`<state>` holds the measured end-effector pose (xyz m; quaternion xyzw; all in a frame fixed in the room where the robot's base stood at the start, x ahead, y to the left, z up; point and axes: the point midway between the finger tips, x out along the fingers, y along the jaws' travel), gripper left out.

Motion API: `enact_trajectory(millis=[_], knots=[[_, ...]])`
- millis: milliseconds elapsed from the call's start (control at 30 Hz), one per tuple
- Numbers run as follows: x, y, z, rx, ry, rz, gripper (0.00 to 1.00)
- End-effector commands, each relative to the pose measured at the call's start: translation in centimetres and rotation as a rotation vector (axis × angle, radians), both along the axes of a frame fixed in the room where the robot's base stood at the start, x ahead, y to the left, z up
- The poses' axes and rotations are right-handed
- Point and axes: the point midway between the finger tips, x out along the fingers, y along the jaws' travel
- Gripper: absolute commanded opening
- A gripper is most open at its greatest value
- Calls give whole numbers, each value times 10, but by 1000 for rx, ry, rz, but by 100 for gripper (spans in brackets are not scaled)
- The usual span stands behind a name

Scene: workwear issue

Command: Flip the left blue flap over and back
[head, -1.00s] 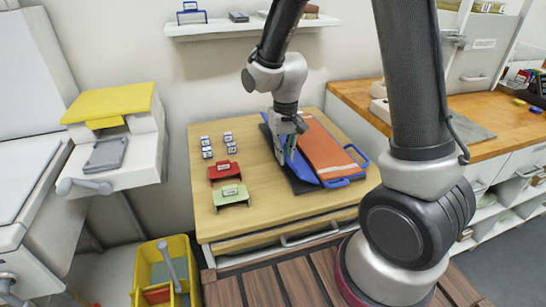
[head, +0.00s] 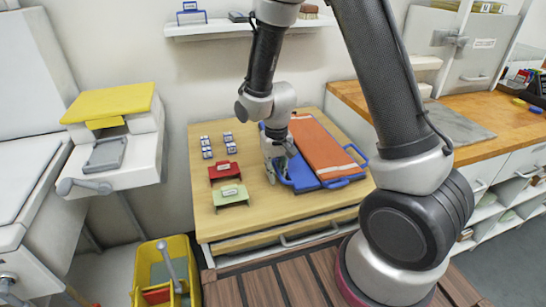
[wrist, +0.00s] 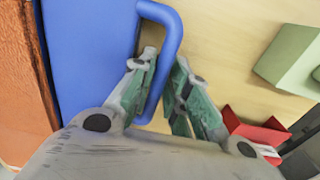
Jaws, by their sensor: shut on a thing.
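The blue flap (head: 303,174) lies low over the left part of the folding board, to the left of the orange panel (head: 318,148). In the wrist view the flap (wrist: 88,60) fills the left side, and its blue loop handle (wrist: 171,30) sticks out from its edge. My gripper (head: 277,172) is at the flap's left edge, close above the table. In the wrist view my gripper's green-padded fingers (wrist: 166,85) stand on either side of the handle and are shut on it. My gripper hides part of the flap's left edge in the head view.
The table's front strip is clear.

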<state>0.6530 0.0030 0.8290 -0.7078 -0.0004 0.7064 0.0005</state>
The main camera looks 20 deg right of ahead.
Motion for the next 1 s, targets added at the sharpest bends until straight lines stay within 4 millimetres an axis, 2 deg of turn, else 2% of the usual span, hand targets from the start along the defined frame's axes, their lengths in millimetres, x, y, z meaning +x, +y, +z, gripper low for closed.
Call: enact_trajectory(millis=[167, 200, 533, 1000], knots=[[0, 1, -1, 0, -1, 2, 9], [0, 1, -1, 0, 0, 2, 23], [0, 0, 1, 0, 0, 1, 23], [0, 0, 51, 1, -1, 0, 23]])
